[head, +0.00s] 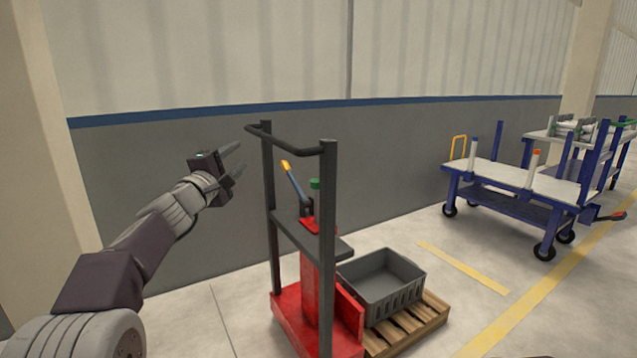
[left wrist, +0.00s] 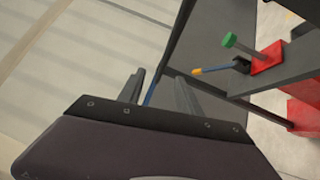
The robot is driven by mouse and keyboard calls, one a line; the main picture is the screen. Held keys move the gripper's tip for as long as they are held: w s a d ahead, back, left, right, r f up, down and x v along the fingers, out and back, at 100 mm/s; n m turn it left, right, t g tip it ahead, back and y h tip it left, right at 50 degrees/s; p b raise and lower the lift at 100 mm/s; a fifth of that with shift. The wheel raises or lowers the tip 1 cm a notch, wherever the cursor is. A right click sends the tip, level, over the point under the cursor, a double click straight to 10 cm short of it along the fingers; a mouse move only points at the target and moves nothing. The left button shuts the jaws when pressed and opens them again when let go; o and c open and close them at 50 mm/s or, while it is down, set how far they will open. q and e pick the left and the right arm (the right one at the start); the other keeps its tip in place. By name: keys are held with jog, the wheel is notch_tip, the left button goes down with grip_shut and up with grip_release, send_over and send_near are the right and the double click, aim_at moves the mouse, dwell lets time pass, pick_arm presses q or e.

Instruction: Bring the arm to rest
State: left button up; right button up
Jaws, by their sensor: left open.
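My left gripper (head: 236,159) is raised in the air in front of the grey wall, just left of the red and dark grey stand's frame. Its two fingers are apart with nothing between them. In the left wrist view the open fingers (left wrist: 160,92) show at the middle, with the wall and the stand's dark frame beyond. My right gripper is in neither view.
The stand (head: 327,200) has a dark top bar, a yellow-tipped lever (head: 293,183) and a green knob (head: 315,184). A grey crate (head: 385,285) sits on a wooden pallet (head: 425,318). A blue cart (head: 520,185) stands right; open floor lies between.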

pick_arm(q)
jog(key=s+d+r+h+p, duration=0.1)
jog(key=s+d+r+p, duration=0.1)
jog(key=d+r, duration=0.15)
jog(key=s+d+f+m+g+p, duration=0.1)
jog(key=s+d+f+m+g, duration=0.25)
jog(key=f, duration=0.55)
jog(key=s+d+f+m+g+p, duration=0.1)
jog(key=s+d+f+m+g, duration=0.15)
jog(key=s+f, duration=0.45)
jog(key=s+d+f+m+g+p, duration=0.2)
jog(key=s+f+m+g, duration=0.15)
jog(key=f, duration=0.65)
jog(key=s+a+f+m+g+y, duration=0.3)
jog(key=s+a+f+m+g, duration=0.15)
jog(key=s+f, duration=0.55)
jog(key=s+a+f+m+g+y, duration=0.25)
jog(key=s+a+f+g, duration=0.35)
jog(key=s, duration=0.6)
notch_tip(320, 180, up, 37)
jog(key=d+t+p, duration=0.1)
jog(key=t+p, duration=0.1)
jog(key=p, duration=3.6)
jog(key=shift+d+f, duration=0.15)
jog(key=shift+d, duration=0.15)
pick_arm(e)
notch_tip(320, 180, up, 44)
